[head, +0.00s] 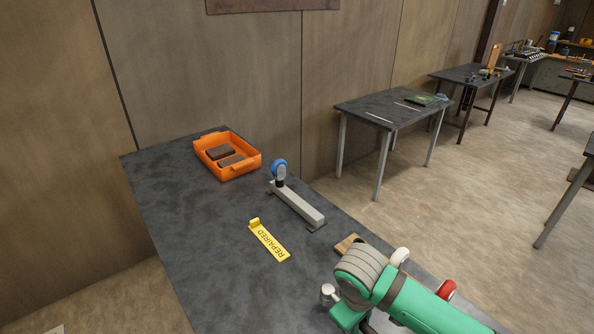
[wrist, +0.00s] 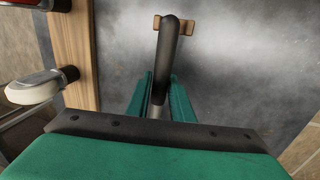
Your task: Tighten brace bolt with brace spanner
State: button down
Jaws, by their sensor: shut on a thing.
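My gripper (wrist: 160,88) is shut on a dark, rod-like tool (wrist: 167,55), probably the brace spanner. The tool runs up between the green fingers in the wrist view and ends at a small brown, two-pronged piece; whether that piece belongs to the tool I cannot tell. In the head view my green arm covers the lower right of the bench, and the gripper's jaws and the tool are not clear there. No brace bolt can be made out for certain. A grey bar (head: 297,205) with a blue-rimmed round part (head: 279,169) at its far end lies mid-bench.
An orange tray (head: 251,168) with two brown blocks stands at the back of the dark bench (head: 190,225). A yellow REPAIRED tag (head: 269,241) lies near the bar. A wooden strip (wrist: 75,55) with a white-ended item (wrist: 35,90) is left in the wrist view.

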jog(key=shift+w+r, duration=0.15)
jog(key=shift+r, duration=1.55)
jog(key=shift+a+r, duration=0.1)
jog(key=shift+r, duration=1.4)
notch_tip(320, 180, up, 9)
